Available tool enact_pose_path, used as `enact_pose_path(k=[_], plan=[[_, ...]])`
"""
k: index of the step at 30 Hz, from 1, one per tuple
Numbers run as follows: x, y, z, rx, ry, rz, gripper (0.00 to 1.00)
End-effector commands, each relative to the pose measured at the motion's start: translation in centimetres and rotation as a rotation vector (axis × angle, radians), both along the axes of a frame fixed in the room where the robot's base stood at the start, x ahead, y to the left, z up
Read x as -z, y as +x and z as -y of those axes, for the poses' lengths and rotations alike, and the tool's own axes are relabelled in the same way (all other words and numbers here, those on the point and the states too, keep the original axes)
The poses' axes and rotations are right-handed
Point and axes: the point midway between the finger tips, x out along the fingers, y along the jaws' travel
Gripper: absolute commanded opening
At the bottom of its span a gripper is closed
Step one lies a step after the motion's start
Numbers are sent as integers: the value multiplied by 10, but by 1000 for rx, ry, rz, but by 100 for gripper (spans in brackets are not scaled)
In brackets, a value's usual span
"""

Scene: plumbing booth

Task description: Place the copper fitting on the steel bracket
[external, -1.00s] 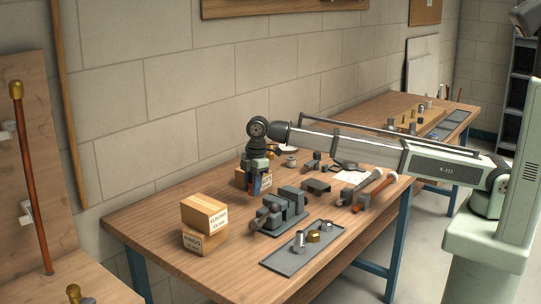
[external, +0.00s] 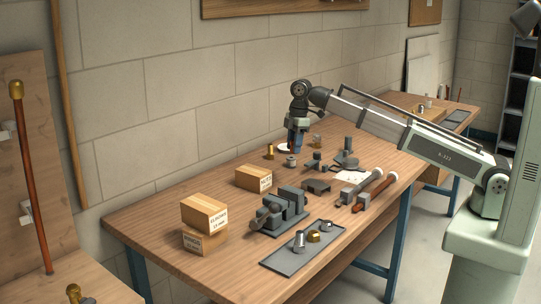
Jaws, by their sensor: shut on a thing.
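My gripper (external: 297,143) is above the back of the workbench. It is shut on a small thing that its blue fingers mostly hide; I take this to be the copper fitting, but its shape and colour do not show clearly. A low, dark grey bent piece (external: 316,186), which looks like the steel bracket, lies on the bench nearer the camera and below the gripper. The gripper is apart from it. Its top looks bare.
A vise (external: 279,213) and a grey tray (external: 276,263) with fittings stand in front. Cartons (external: 204,213) are at left, another (external: 253,179) behind the vise. A brass fitting (external: 269,152) and grey fittings stand near my gripper. Wrenches (external: 374,188) lie right.

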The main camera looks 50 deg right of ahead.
Motion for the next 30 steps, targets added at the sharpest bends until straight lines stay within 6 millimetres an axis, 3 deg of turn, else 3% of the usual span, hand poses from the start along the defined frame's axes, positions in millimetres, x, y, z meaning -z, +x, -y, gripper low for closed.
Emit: enact_pose_path(k=[1,3,9,17,25,30], plan=[[2,-22,15,8,1,2,4],[3,-40,24,8,1,2,4],[11,-74,32,-12,1,0,4],[24,-79,34,-33,1,0,4],[63,-79,34,-33,1,-2,4],[76,-78,33,-34,1,0,4]])
